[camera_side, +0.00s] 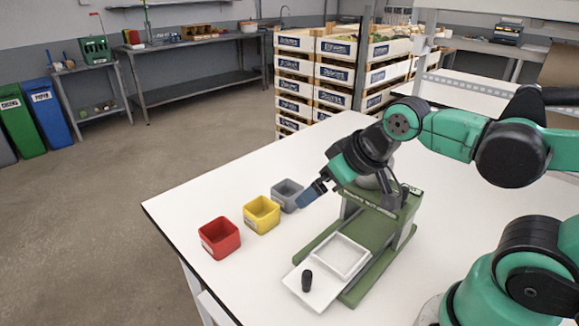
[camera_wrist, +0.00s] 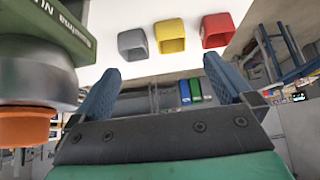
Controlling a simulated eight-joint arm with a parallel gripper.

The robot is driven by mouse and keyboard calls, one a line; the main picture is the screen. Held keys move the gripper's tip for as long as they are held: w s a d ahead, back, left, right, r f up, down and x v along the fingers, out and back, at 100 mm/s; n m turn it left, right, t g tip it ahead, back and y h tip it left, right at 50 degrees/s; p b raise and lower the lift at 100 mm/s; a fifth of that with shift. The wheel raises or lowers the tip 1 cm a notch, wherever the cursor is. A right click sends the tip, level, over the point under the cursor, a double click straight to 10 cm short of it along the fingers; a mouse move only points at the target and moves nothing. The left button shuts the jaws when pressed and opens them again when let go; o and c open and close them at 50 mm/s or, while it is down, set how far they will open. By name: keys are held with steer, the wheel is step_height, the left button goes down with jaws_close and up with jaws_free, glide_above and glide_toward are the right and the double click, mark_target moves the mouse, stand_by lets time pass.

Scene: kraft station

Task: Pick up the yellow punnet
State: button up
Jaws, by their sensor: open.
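The yellow punnet (camera_side: 261,219) is a small open box standing on the white table between two others. It also shows in the wrist view (camera_wrist: 170,46) at the top middle. My gripper (camera_side: 306,197) is just right of the grey punnet in the side view, above the table and apart from the yellow punnet. In the wrist view its two blue fingers (camera_wrist: 160,82) are spread wide with nothing between them.
A red punnet (camera_side: 220,240) stands left of the yellow one and a grey punnet (camera_side: 287,196) right of it. A green machine (camera_side: 350,235) with a white tray (camera_side: 342,256) stands close to my gripper. The table's left edge lies just beyond the punnets.

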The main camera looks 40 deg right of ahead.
steer(key=w+g, duration=0.1)
steer(key=w, duration=0.5)
steer(key=g, duration=0.2)
glide_toward(260, 207)
steer(key=shift+s+a+f, duration=0.45)
steer(key=shift+a+f, duration=0.2)
steer(key=shift+a, duration=0.2)
steer(key=shift+x, duration=3.05)
steer(key=shift+w, duration=0.1)
steer(key=shift+c, duration=0.2)
steer(key=c, duration=1.1)
